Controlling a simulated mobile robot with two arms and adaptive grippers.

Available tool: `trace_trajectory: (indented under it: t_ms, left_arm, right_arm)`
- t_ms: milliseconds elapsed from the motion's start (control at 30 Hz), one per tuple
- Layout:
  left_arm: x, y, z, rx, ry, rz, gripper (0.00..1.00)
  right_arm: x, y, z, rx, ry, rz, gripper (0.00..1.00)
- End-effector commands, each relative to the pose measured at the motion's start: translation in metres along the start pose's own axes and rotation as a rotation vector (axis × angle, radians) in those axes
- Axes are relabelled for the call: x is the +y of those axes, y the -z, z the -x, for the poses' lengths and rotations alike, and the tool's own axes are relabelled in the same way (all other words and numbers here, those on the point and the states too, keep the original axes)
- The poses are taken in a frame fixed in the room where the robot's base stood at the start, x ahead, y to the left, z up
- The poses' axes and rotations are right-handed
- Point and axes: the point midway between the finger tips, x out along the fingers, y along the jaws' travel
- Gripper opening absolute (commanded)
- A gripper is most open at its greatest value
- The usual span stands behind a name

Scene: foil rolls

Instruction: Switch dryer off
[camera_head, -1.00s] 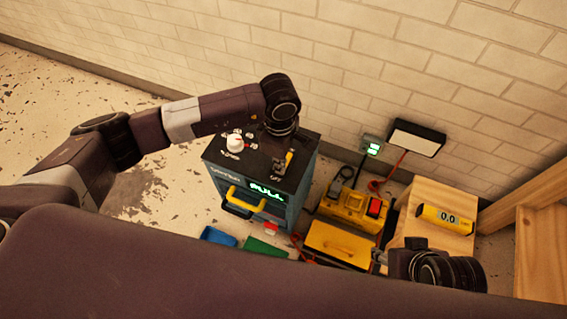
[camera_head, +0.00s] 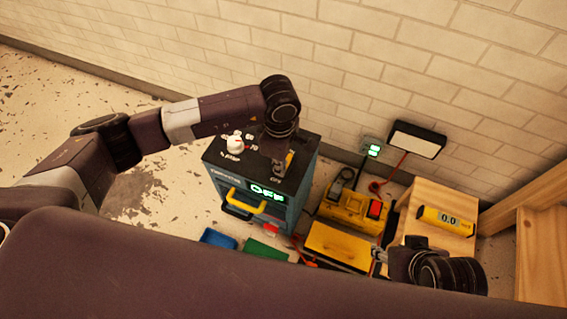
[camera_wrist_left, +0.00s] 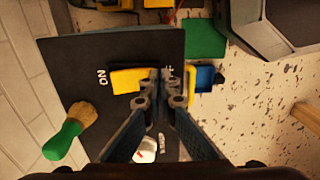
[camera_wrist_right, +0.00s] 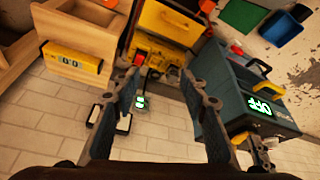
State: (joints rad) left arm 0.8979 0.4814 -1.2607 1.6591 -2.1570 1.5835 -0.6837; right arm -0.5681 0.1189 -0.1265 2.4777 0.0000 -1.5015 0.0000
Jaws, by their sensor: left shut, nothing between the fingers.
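The dryer (camera_head: 233,161) is a dark box with teal sides on the floor by the wall. Its green display (camera_head: 268,191) reads OFF. In the left wrist view its yellow switch (camera_wrist_left: 130,80) lies on the dark top between an ON label and a partly hidden OFF label. My left gripper (camera_wrist_left: 159,88) is shut and empty, its fingertips at the switch's OFF-side edge; contact is unclear. In the head view my left gripper (camera_head: 284,155) partly covers the switch. My right gripper (camera_wrist_right: 160,80) is open and empty, away from the dryer.
A white knob (camera_head: 235,144) stands on the dryer top. To its right are a yellow machine with a red switch (camera_head: 375,209), a yellow box (camera_head: 338,245) and a wooden cabinet (camera_head: 425,197) bearing a yellow meter (camera_head: 446,218).

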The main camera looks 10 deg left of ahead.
Motion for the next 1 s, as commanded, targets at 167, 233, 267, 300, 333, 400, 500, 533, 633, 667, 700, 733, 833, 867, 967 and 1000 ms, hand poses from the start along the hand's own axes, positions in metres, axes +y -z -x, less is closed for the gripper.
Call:
trace_trajectory:
  t_ms: [167, 233, 267, 300, 333, 400, 500, 533, 633, 667, 700, 733, 833, 867, 967, 1000]
  left_arm:
    - [0.000, 0.000, 0.016, 0.000, 0.000, 0.000, 0.00]
    - [0.000, 0.000, 0.021, 0.000, -0.001, -0.001, 0.00]
    - [0.001, 0.000, 0.024, 0.000, -0.001, -0.001, 0.00]
    - [0.001, 0.000, 0.027, 0.000, -0.002, -0.001, 0.00]
    - [0.001, 0.000, 0.030, 0.000, -0.002, -0.001, 0.00]
    - [0.001, 0.000, 0.035, 0.000, -0.002, -0.001, 0.00]
    - [0.000, 0.000, 0.043, 0.000, -0.001, -0.002, 0.00]
    - [0.000, 0.000, 0.044, 0.000, 0.000, -0.001, 0.00]
    - [0.000, 0.000, 0.046, 0.000, 0.000, -0.001, 0.00]
    - [0.000, 0.000, 0.047, 0.000, 0.000, -0.001, 0.00]
    - [0.000, 0.000, 0.049, 0.000, 0.000, -0.001, 0.00]
    - [0.000, 0.000, 0.050, 0.000, 0.000, -0.001, 0.00]
    - [0.000, 0.000, 0.054, 0.000, 0.000, 0.000, 0.00]
    - [0.000, 0.000, 0.055, 0.000, 0.000, 0.000, 0.00]
    - [0.000, 0.000, 0.059, 0.001, -0.001, 0.000, 0.00]
    - [0.000, 0.000, 0.060, 0.001, -0.001, 0.000, 0.00]
  right_arm:
    - [0.001, -0.012, 0.011, -0.062, -0.002, -0.002, 0.40]
    - [0.002, -0.018, 0.015, -0.086, -0.002, -0.003, 0.40]
    - [0.002, -0.020, 0.017, -0.093, -0.002, -0.003, 0.40]
    - [0.002, -0.021, 0.017, -0.094, -0.002, -0.003, 0.40]
    - [0.002, -0.020, 0.017, -0.093, -0.002, -0.003, 0.40]
    - [0.002, -0.021, 0.013, -0.096, -0.002, -0.003, 0.40]
    - [0.002, -0.023, 0.006, -0.107, -0.002, -0.003, 0.40]
    - [0.002, -0.023, 0.004, -0.106, -0.002, -0.003, 0.40]
    - [0.002, -0.019, -0.010, -0.099, -0.001, -0.003, 0.40]
    - [0.002, -0.019, -0.012, -0.101, -0.001, -0.002, 0.40]
    - [0.002, -0.020, -0.015, -0.103, -0.001, -0.002, 0.40]
    - [0.001, -0.021, -0.018, -0.105, 0.000, -0.002, 0.40]
    - [0.001, -0.023, -0.025, -0.110, 0.000, -0.001, 0.40]
    - [0.001, -0.023, -0.027, -0.111, 0.001, -0.001, 0.40]
    - [0.000, -0.026, -0.035, -0.116, 0.001, -0.001, 0.40]
    - [0.000, -0.027, -0.038, -0.118, 0.002, 0.000, 0.40]
